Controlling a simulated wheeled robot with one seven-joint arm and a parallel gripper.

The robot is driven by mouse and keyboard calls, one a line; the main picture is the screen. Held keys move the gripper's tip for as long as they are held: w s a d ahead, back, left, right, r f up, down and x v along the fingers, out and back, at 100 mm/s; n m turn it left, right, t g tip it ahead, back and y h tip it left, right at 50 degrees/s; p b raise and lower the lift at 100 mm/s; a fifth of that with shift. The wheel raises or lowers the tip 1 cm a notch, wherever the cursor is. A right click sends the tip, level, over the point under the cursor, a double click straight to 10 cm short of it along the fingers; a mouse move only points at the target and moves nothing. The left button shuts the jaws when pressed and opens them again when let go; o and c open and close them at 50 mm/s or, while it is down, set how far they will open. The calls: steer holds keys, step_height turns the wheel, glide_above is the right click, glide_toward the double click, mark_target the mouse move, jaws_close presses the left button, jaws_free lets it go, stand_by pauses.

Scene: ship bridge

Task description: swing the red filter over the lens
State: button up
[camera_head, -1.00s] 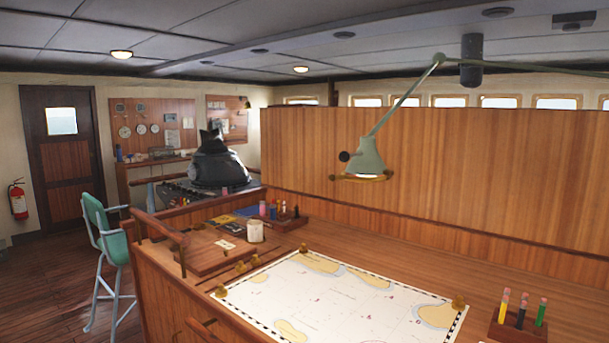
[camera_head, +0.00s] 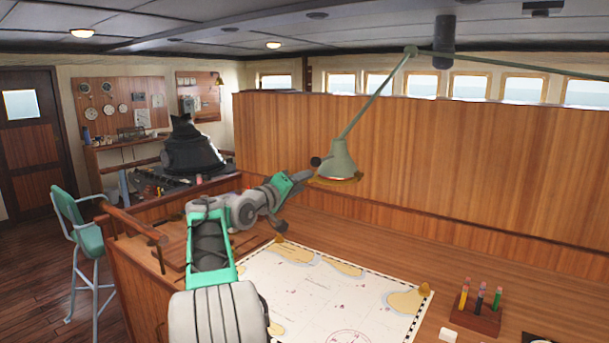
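The chart lamp (camera_head: 339,160) is a grey-green cone shade hanging on a jointed arm above the chart table. A brass-coloured ring (camera_head: 345,182) sits at its lower rim, and a small dark knob (camera_head: 315,161) sticks out on its left. A thin reddish strip shows at the shade's mouth; I cannot tell whether this is the red filter. The lens is not clearly visible from here. My gripper (camera_head: 304,178) is just left of the shade and below the knob, close to the ring. Its fingers are too small to tell whether they touch anything or are open.
The chart (camera_head: 330,290) lies on the wooden table (camera_head: 470,270) below. A pen block (camera_head: 475,318) with several pens stands at the right. A wooden partition (camera_head: 460,160) rises behind the lamp. A green chair (camera_head: 80,225) stands at the left.

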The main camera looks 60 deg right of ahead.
steer(key=shift+s+d, duration=0.1)
steer(key=shift+d, duration=0.75)
steer(key=shift+c, duration=0.3)
jaws_close()
stand_by(0.5)
